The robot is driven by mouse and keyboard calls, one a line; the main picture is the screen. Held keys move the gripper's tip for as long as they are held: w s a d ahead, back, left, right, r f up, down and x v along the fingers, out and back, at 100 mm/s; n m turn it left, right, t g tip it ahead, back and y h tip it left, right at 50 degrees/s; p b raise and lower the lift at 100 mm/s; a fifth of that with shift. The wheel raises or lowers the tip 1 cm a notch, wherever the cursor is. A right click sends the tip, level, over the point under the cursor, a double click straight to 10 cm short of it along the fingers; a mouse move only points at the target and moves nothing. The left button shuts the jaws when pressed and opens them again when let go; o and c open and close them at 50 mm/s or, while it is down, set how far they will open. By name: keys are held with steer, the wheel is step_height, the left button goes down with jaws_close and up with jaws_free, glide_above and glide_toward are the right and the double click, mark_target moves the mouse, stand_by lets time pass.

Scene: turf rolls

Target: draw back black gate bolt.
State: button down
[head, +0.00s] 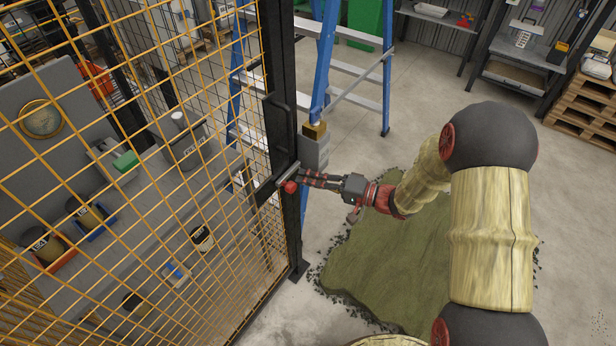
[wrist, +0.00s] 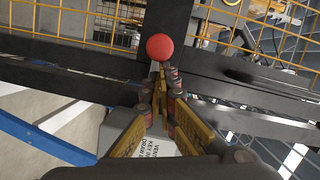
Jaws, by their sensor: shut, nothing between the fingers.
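The black gate bolt (head: 267,191) sits on the dark frame of the yellow mesh gate (head: 277,130), left of centre in the head view. Its red round knob (head: 290,187) also shows in the wrist view (wrist: 160,47), top centre. My gripper (head: 304,180) reaches in from the right, with its fingertips close to the knob. In the wrist view the fingers (wrist: 161,72) are together just below the knob, with nothing between them. I cannot tell whether the tips touch the knob. Part of the bolt behind the knob is hidden.
A grey box (head: 315,152) is mounted beside the gate post, just above my gripper. A blue stepladder (head: 322,60) stands behind it. Green turf (head: 400,260) lies on the floor beneath my arm. Behind the mesh is a grey bench (head: 140,235) with several containers.

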steer(key=s+a, duration=0.1)
steer(key=s+a+b, duration=0.1)
steer(key=s, duration=0.1)
steer(key=shift+s+a, duration=0.25)
steer(key=shift+a, duration=0.1)
steer(key=shift+w+d, duration=0.3)
steer(key=shift+w, duration=0.1)
steer(key=p, duration=0.1)
glide_toward(295, 185)
steer(key=w+d, duration=0.1)
steer(key=d, duration=0.1)
steer(key=shift+w+d+r, duration=0.25)
steer(key=shift+w+d, duration=0.15)
